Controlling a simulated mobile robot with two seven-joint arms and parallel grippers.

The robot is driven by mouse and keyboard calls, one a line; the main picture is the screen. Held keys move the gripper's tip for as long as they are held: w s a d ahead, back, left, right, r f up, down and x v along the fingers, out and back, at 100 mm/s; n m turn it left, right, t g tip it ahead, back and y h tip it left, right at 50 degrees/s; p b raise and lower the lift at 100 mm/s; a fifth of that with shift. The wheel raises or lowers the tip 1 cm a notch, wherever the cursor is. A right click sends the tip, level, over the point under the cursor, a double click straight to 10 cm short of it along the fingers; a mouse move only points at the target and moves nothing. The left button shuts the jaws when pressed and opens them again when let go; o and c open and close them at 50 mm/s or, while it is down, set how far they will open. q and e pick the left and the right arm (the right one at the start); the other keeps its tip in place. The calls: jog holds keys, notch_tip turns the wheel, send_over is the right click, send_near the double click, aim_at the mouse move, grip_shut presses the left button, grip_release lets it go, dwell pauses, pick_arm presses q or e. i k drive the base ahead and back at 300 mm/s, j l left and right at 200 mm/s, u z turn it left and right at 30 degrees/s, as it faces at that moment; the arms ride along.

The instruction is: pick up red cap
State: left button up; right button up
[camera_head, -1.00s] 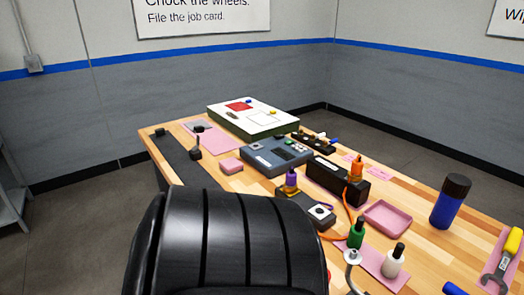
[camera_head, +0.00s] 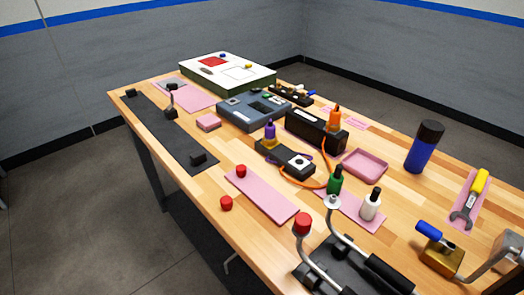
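Three small red caps are in view. One red cap (camera_head: 226,203) stands on the bare wood near the table's front edge. Another red cap (camera_head: 241,171) sits at the far left end of a long pink mat (camera_head: 265,198). A third, larger red cap (camera_head: 303,222) is on the upper end of a bent metal tube rising from a dark unit (camera_head: 330,262) at the bottom. A second tube beside it has a pale metal end (camera_head: 332,202). Neither of my grippers is in view.
A black strip (camera_head: 165,125) runs along the table's left edge. Green (camera_head: 336,182) and white (camera_head: 370,206) bottles stand right of the pink mat, with a blue bottle (camera_head: 422,148) farther right. A brass valve (camera_head: 440,258) stands at lower right. Bare wood surrounds the front cap.

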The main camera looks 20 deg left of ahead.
aim_at(241, 169)
jog(key=u, duration=0.9)
jog(key=i+j+z, duration=0.2)
jog(key=i+j, duration=0.2)
jog(key=j, duration=0.25)
jog(key=i+j+z, duration=0.1)
jog(key=i+j, duration=0.25)
jog(key=j, duration=0.3)
jog(key=z, duration=0.05)
